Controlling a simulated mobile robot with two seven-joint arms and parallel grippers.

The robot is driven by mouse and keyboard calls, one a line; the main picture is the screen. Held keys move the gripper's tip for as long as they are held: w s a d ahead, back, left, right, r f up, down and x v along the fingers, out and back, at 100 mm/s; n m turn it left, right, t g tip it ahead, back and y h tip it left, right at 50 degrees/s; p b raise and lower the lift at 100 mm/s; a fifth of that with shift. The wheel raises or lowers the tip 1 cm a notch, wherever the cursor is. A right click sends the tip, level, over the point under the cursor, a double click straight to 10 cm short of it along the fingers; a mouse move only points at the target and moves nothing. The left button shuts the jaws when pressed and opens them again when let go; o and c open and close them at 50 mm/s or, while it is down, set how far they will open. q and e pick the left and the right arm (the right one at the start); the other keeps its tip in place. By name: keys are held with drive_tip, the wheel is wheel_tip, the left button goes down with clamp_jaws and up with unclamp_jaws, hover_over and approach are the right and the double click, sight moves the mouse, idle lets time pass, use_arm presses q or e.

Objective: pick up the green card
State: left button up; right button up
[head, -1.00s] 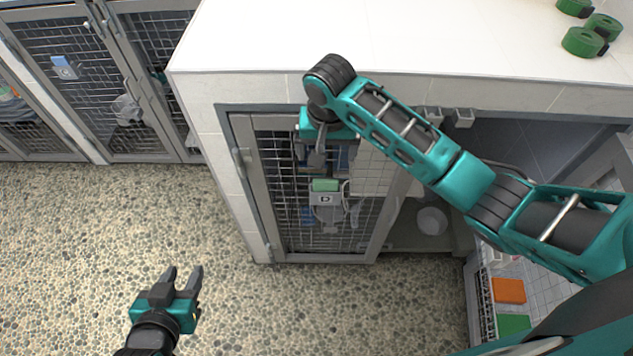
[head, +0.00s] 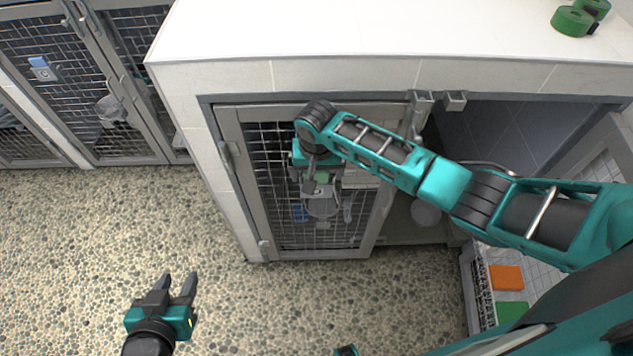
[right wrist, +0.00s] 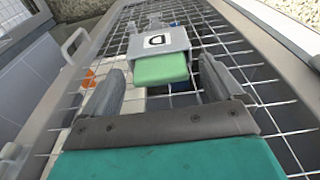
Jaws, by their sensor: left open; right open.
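The green card (head: 322,178) sits in a grey holder marked D (right wrist: 158,42) on the mesh kennel door (head: 312,235). In the right wrist view the card (right wrist: 160,70) sticks out of the holder towards my right gripper (right wrist: 163,88). That gripper is open, its fingers on either side of the card's near end, with no visible grip on it. In the head view my right gripper (head: 316,186) is in front of the door and partly covers the card and holder. My left gripper (head: 178,284) is open and empty above the pebbled floor.
A white counter (head: 380,35) runs above the kennel, with green rolls (head: 573,21) at its right end. More mesh kennels (head: 75,80) stand at the left. An orange block (head: 506,277) and a green one (head: 511,311) lie at lower right. The floor is clear.

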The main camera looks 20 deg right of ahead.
drive_tip(key=shift+c, duration=0.2)
drive_tip(key=c, duration=1.1)
drive_tip(key=shift+r, duration=0.1)
